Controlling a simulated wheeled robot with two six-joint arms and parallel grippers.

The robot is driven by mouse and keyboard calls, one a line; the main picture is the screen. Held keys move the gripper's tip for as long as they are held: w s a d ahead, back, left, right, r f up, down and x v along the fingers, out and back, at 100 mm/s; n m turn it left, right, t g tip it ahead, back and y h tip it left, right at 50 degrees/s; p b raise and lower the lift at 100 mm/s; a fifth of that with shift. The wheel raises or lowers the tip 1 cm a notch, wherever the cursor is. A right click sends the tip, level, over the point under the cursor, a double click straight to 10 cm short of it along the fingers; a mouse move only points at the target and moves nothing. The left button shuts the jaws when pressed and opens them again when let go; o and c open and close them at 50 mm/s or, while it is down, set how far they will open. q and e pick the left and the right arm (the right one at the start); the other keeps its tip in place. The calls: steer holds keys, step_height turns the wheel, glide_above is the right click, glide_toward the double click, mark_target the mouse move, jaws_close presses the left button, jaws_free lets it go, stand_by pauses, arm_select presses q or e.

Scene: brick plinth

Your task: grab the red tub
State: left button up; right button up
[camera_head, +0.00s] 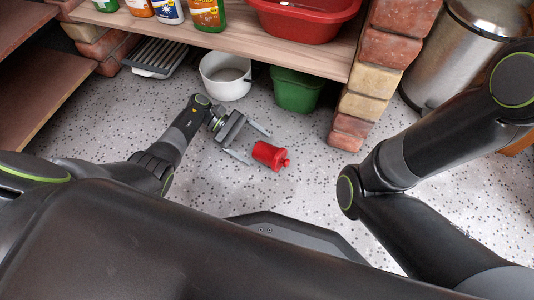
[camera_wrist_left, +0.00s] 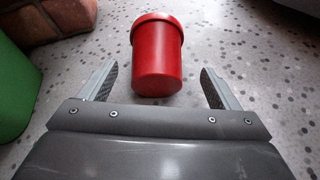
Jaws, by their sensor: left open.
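The red tub (camera_head: 270,155) is a small cylinder with a wider lid end and a small knob, lying on its side on the speckled floor. In the left wrist view the tub (camera_wrist_left: 157,60) shows its plain round base towards me and its wider rim away from me. My left gripper (camera_head: 256,148) is low over the floor, open and empty. Its two fingers point at the tub, one on either side of the base end, with gaps on both sides. My right arm (camera_head: 405,165) crosses the right of the head view; its gripper is out of view.
A wooden shelf (camera_head: 240,43) on brick supports (camera_head: 385,60) holds bottles and a red basin (camera_head: 305,22). Below it stand a white pot (camera_head: 226,76), a green bin (camera_head: 296,90) and a grey rack (camera_head: 158,57). A metal bin (camera_head: 462,50) stands right. Floor around the tub is clear.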

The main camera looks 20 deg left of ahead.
mark_target(268, 154)
arm_select(q)
steer(key=x, duration=0.2)
steer(key=b+x, duration=0.2)
steer(key=x, duration=0.1)
steer(key=shift+w+d+f, duration=0.25)
steer(key=shift+f, duration=0.05)
steer(key=shift+r, duration=0.1)
steer(key=c, duration=1.2)
